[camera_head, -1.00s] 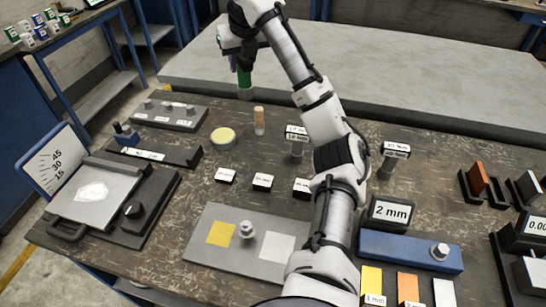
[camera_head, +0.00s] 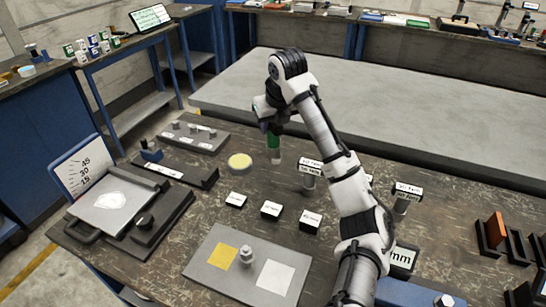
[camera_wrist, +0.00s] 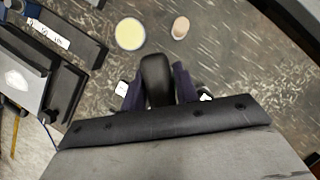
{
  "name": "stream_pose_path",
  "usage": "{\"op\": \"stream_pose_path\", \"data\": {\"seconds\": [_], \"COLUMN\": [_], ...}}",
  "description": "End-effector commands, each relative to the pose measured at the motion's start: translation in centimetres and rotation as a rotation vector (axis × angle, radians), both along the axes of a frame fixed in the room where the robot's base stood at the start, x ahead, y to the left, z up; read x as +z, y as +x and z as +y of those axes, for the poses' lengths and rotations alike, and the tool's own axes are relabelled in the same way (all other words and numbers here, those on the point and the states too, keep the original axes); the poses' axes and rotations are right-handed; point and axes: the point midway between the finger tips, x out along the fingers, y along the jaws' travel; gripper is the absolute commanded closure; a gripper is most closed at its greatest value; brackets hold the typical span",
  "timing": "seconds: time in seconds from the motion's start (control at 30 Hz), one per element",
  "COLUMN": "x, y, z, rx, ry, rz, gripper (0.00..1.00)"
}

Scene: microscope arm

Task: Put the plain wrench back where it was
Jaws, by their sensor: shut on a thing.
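My gripper (camera_head: 268,122) is shut on an upright tool with a green body and pale grey lower end, which I take to be the plain wrench (camera_head: 274,143). It is over the bench behind and right of the yellow disc (camera_head: 240,161); whether its tip touches the bench I cannot tell. In the wrist view my gripper (camera_wrist: 157,92) has its two fingers on either side of a black rounded top (camera_wrist: 157,75). Two posts with stacked labels stand to the right, one nearer (camera_head: 310,172) and one farther right (camera_head: 406,197), partly beside my arm.
Three small black labelled blocks (camera_head: 271,210) stand in front of the held tool. A pinkish round-topped peg (camera_wrist: 180,27) is close by in the wrist view. A grey plate (camera_head: 216,283) with yellow and white squares lies nearer. A dark rack (camera_head: 188,168) stands left.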

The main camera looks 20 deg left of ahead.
Motion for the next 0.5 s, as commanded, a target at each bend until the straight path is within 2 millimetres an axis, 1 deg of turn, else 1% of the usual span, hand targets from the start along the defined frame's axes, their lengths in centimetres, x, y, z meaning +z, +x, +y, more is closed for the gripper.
{"op": "stream_pose_path", "data": {"seconds": [0.03,0.1,0.2,0.3,0.5], "x": [-1.2,-2.9,-4.9,-6.2,-7.5], "y": [0.0,-0.1,0.0,0.0,0.0], "z": [-0.1,0.0,-0.1,0.0,0.0], "rx": [0.000,0.000,-0.001,-0.001,-0.002], "ry": [0.002,0.002,0.002,0.001,0.002], "rz": [0.005,0.005,0.002,0.000,-0.001], "gripper": [1.00,1.00,1.00,1.00,1.00]}}
